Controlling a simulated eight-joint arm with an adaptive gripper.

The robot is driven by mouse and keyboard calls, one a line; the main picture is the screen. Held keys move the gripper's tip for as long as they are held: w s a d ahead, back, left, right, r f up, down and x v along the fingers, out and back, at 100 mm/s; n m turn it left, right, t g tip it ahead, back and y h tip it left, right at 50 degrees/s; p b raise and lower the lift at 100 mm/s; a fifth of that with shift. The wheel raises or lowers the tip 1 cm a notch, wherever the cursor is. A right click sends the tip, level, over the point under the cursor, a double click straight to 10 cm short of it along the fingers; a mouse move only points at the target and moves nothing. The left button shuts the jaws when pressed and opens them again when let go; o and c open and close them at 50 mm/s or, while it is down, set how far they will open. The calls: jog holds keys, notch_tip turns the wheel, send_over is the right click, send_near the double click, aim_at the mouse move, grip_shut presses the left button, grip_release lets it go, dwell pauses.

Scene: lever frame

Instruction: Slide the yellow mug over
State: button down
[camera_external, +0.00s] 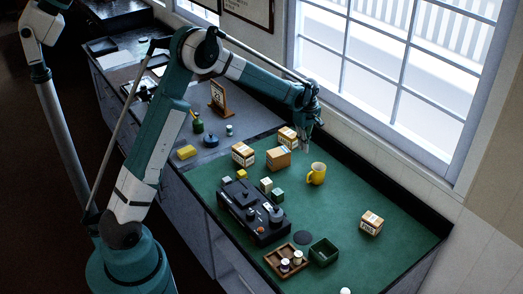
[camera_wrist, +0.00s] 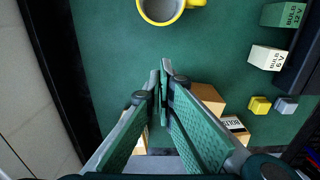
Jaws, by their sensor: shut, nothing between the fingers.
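The yellow mug (camera_external: 316,173) stands upright on the green worktop, right of the cardboard boxes in the external view. Its handle points to the lower left there. In the wrist view the mug (camera_wrist: 161,9) is at the top edge, partly cut off, seen from above and apparently empty, with its handle to the right. My gripper (camera_external: 306,149) is above the worktop, between the boxes and the mug. In the wrist view my gripper (camera_wrist: 161,66) has its fingertips together, holding nothing, a short gap from the mug.
A brown box (camera_external: 278,158) and white-and-brown cartons (camera_external: 243,154) stand left of the mug. Small blocks (camera_external: 266,185) and a black device (camera_external: 252,211) lie nearer. Another carton (camera_external: 371,223) stands at right. The worktop (camera_external: 345,199) between it and the mug is clear.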

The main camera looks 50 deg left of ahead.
aim_at(302, 169)
notch_tip(302, 169, down, 10)
jog(key=shift+p, duration=0.35)
jog(key=shift+d+r, duration=0.2)
jog(key=shift+d, duration=1.8)
jog(key=shift+d+f, duration=0.1)
jog(key=shift+d, duration=0.5)
jog(key=d+b, duration=0.6)
jog(key=d, duration=1.3)
jog(key=shift+d, duration=0.15)
